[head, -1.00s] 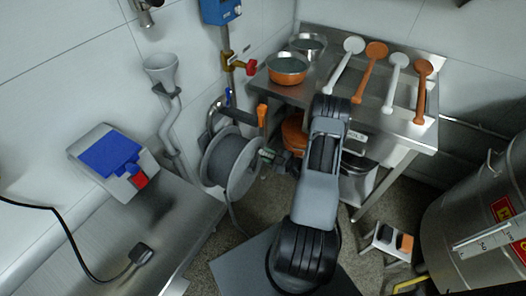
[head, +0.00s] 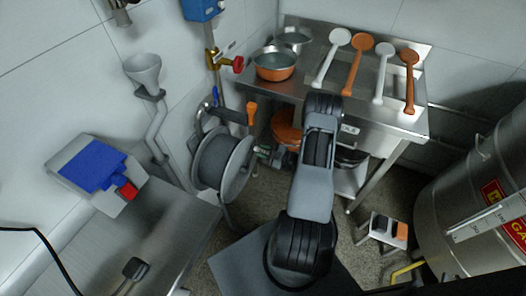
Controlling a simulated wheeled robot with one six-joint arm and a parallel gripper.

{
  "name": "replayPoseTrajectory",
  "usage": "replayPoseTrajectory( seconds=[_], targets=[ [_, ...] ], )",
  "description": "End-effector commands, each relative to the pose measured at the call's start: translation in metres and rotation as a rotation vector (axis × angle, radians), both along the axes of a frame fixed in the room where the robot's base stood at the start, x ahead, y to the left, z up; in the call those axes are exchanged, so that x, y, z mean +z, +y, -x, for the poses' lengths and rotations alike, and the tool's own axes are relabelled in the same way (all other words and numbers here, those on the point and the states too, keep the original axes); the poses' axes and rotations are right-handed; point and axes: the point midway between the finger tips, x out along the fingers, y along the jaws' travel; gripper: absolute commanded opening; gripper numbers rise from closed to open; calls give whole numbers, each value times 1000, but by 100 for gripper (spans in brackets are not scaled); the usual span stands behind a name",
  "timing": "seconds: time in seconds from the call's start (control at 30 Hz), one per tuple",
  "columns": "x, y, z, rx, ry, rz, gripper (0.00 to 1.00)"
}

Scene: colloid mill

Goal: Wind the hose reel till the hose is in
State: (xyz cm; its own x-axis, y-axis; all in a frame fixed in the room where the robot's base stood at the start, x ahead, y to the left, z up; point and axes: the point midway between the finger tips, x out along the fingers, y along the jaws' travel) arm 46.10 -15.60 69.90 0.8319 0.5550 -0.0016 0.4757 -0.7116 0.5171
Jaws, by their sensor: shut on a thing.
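The hose reel (head: 213,160) is a grey drum with a pale round side plate, mounted by the wall left of the steel table. A thin dark hose length (head: 228,214) seems to hang below it. My gripper (head: 263,153) is at the right side of the reel, close to its side plate. It is shut on a small part there, which seems to be the reel's crank handle; the jaws and handle are small and partly hidden, so the exact grip is hard to see. My arm reaches in from the lower middle.
A steel table (head: 300,93) with pans and several ladles stands behind my arm. A large steel drum (head: 455,205) and small stool (head: 382,228) are at right. Floor shows between them.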

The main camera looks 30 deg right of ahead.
Motion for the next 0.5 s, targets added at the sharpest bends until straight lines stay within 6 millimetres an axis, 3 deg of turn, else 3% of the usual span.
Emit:
replayPoseTrajectory(
  seconds=[0.13, 0.17, 0.4, 0.5],
  targets=[
    [2, -3, -1, -6, -4, 4, 0],
    [2, -3, -1, -7, -5, 4, 31],
    [1, 0, -1, -1, -3, 3, 54],
    [1, 1, -1, 1, -2, 2, 54]
  ],
)
